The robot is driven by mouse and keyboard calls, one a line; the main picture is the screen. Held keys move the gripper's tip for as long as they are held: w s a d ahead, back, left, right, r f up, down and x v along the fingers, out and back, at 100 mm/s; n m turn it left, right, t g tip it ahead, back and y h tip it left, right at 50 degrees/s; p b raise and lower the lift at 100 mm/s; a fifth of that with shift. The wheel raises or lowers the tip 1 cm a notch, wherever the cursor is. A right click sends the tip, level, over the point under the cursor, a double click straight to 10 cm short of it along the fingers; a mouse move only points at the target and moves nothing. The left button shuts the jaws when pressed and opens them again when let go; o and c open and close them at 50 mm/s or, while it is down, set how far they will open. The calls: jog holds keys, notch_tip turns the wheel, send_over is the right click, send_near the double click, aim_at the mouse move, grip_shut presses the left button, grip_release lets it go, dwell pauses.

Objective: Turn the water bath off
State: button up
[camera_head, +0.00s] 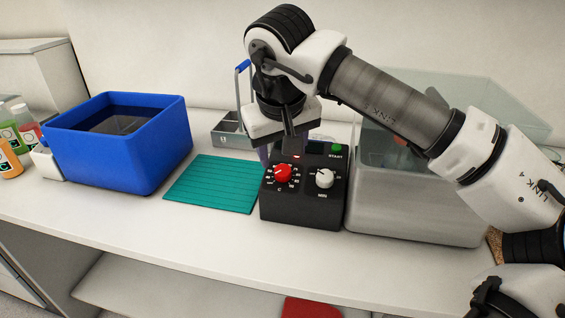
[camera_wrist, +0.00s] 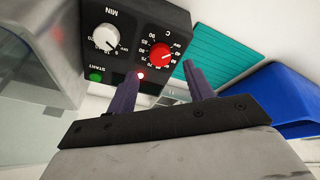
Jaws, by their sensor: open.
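The water bath has a black control box (camera_head: 300,208) in front of and left of its metal tank (camera_head: 415,205). The box carries a red temperature knob (camera_head: 283,173), a white minutes knob (camera_head: 324,178) and a green START button (camera_head: 337,149). In the wrist view the red knob (camera_wrist: 160,54), white knob (camera_wrist: 106,38) and green button (camera_wrist: 95,77) show upside down. A small red light (camera_wrist: 140,75) glows on the box. My gripper (camera_wrist: 160,86) is open and empty, its purple fingers apart, over the back edge of the box. In the head view my wrist partly hides the fingers.
A teal mat (camera_head: 212,183) lies left of the box. A blue bin (camera_head: 125,160) and several juice bottles stand farther left. A grey caddy with a blue handle (camera_head: 242,67) stands behind the mat. The counter's front strip is clear.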

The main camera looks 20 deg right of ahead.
jog(key=v, duration=0.8)
jog(key=shift+r, duration=0.3)
jog(key=shift+s+f, duration=0.1)
jog(key=shift+s, duration=0.05)
